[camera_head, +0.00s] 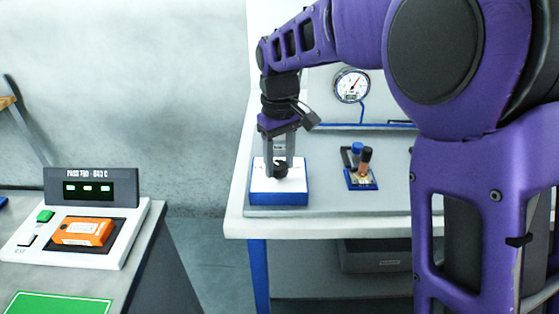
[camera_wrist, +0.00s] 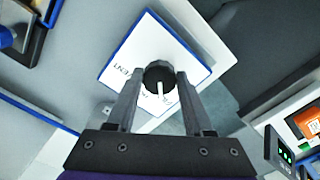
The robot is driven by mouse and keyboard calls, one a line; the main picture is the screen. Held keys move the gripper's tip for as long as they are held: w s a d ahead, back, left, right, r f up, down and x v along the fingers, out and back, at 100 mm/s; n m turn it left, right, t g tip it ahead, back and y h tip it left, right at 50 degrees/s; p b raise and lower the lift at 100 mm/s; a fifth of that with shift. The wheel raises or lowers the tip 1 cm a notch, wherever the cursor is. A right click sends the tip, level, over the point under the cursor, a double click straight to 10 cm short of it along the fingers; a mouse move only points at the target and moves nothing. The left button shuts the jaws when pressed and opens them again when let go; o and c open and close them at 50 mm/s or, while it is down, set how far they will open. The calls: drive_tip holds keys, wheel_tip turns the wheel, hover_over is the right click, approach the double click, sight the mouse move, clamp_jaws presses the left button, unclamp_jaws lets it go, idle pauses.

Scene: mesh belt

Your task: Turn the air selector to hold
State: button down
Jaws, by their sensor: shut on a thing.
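The air selector (camera_head: 262,189) is a blue box with a white top plate and a black round knob, on the left end of the bench. In the wrist view the air selector's plate (camera_wrist: 128,54) shows dark lettering at its left, seemingly ending in "ENT". Other lettering beside the knob is partly covered by my fingers. The black knob (camera_wrist: 158,70) has a white pointer line that runs down the picture, toward my gripper's base. My gripper (camera_head: 281,164) points straight down over the box, its two fingers shut on the knob's sides.
A pressure gauge (camera_head: 352,85) hangs on the panel behind. At left, a separate station (camera_head: 125,220) holds an orange device (camera_head: 84,232). A gap separates the two benches.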

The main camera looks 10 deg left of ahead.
sight(279, 166)
drive_tip(key=shift+m, duration=0.3)
drive_tip(key=m+p, duration=0.2)
drive_tip(key=m, duration=0.1)
drive_tip(key=shift+r+p, duration=0.15)
drive_tip(key=shift+p, duration=0.15)
drive_tip(key=m+p, duration=0.1)
drive_tip(key=m, duration=0.4)
drive_tip(key=shift+a+p, duration=0.1)
drive_tip(key=shift+p, duration=0.3)
drive_tip(key=shift+m, duration=0.3)
drive_tip(key=shift+c, duration=1.4)
unclamp_jaws()
wheel_tip(279, 166, up, 17)
drive_tip(key=p, duration=0.2)
